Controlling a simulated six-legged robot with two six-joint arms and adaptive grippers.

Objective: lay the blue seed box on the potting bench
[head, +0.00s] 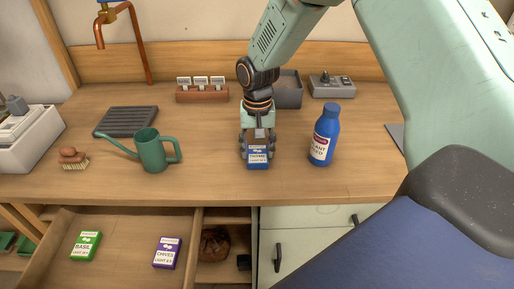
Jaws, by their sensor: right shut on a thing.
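The blue seed box (258,161) is upright in my right gripper (257,148), its white label facing the camera. The gripper points straight down and is shut on the box from above. The box is over the middle of the potting bench (215,185), towards its front half. Its lower edge is at or just above the wood; I cannot tell if it touches. My left gripper is not in view.
A green watering can (153,152) stands to the left and a blue bottle (325,135) to the right. A grey tray (288,91) is behind the gripper. The open drawer (120,232) below holds a green box (86,245) and a purple box (167,252).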

